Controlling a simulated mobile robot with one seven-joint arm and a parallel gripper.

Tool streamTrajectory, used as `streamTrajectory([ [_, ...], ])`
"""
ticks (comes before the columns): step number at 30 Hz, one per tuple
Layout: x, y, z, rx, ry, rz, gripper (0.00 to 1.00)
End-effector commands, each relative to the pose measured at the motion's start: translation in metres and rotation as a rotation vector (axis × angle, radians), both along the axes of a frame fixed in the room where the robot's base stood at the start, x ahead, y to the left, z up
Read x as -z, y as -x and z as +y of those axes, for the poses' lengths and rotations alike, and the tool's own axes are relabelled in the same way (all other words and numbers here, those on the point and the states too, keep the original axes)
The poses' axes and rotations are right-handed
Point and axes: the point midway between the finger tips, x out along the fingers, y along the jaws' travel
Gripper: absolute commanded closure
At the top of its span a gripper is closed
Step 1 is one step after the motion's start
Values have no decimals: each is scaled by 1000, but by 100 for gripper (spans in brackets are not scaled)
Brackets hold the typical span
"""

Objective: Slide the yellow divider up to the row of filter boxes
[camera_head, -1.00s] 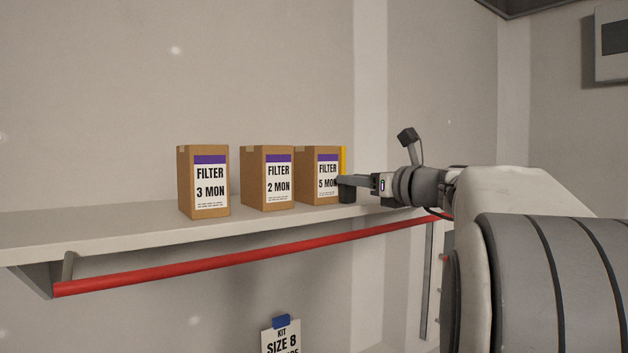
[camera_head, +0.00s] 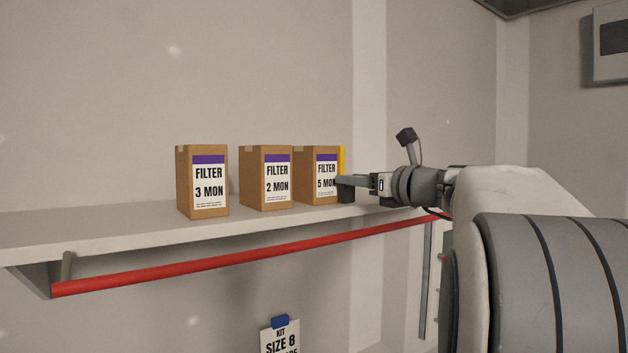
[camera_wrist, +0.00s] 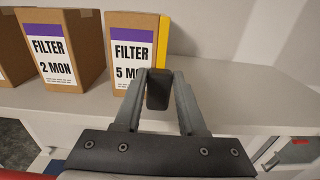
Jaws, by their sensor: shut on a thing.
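The yellow divider (camera_head: 342,160) stands upright at the right side of the "5 MON" filter box (camera_head: 316,160). It also shows in the wrist view (camera_wrist: 163,42), where it looks flush against the box or very close to it. The "2 MON" box (camera_head: 266,165) and "3 MON" box (camera_head: 203,165) stand to the left, with a wider gap between those two. My gripper (camera_head: 346,188) is at the divider's front, its fingers (camera_wrist: 158,92) closed on a dark block that appears to be the divider's grip. The divider's lower part is hidden behind the gripper.
The boxes stand on a pale shelf (camera_head: 110,226) with a red rail (camera_head: 230,257) along its front. A wall is behind. The shelf right of the divider is bare (camera_wrist: 235,95). A "SIZE 8" kit card (camera_head: 281,340) hangs below.

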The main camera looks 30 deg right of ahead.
Motion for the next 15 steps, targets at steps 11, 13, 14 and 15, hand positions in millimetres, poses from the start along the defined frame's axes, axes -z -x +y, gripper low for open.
streamTrajectory([
  [11,0,0,0,0,0,1,100],
  [13,0,-1,-3,0,-1,1,100],
  [14,-1,-1,-5,-1,-1,1,100],
  [15,-1,-2,-8,-1,-2,1,100],
])
